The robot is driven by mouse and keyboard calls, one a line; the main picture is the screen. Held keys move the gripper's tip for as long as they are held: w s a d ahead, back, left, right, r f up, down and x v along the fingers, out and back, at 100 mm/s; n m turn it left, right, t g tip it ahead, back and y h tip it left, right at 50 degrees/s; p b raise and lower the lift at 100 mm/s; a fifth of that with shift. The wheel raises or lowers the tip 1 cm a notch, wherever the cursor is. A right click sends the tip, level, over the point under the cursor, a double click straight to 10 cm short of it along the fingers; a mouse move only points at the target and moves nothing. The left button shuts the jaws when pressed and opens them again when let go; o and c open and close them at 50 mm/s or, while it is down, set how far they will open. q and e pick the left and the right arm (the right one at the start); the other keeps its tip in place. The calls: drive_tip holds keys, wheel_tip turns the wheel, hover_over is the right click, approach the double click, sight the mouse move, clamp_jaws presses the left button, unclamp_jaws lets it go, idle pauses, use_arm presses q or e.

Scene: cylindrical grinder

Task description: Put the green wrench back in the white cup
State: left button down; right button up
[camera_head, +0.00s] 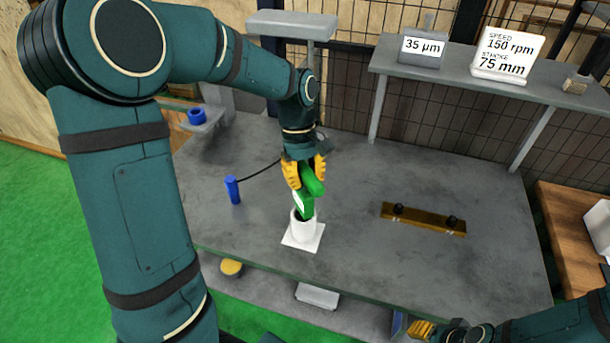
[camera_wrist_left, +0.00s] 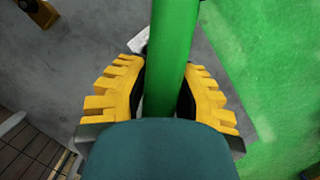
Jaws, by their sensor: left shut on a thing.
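The green wrench (camera_head: 306,199) stands steeply in the head view, its lower end at the mouth of the white cup (camera_head: 302,230). I cannot tell how deep that end sits inside. The cup stands on a white square base on the grey table. My left gripper (camera_head: 304,172) is above the cup, its yellow fingers shut on the wrench. In the left wrist view the green wrench (camera_wrist_left: 173,60) runs between the yellow fingers (camera_wrist_left: 165,90). My right gripper (camera_head: 421,330) is at the bottom edge of the head view, far from the cup, and its fingers are not clear.
A blue cylinder (camera_head: 232,190) with a black cable stands left of the cup. A brass bar (camera_head: 423,219) with black knobs lies to the right. A raised shelf (camera_head: 480,81) with display signs spans the back right. The grey table (camera_head: 360,265) is clear between cup and bar.

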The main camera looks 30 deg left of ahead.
use_arm(q)
drive_tip(key=shift+f, duration=0.2)
drive_tip(key=c, duration=0.8)
unclamp_jaws()
drive_tip(key=shift+r, duration=0.1)
drive_tip(key=v, duration=1.2)
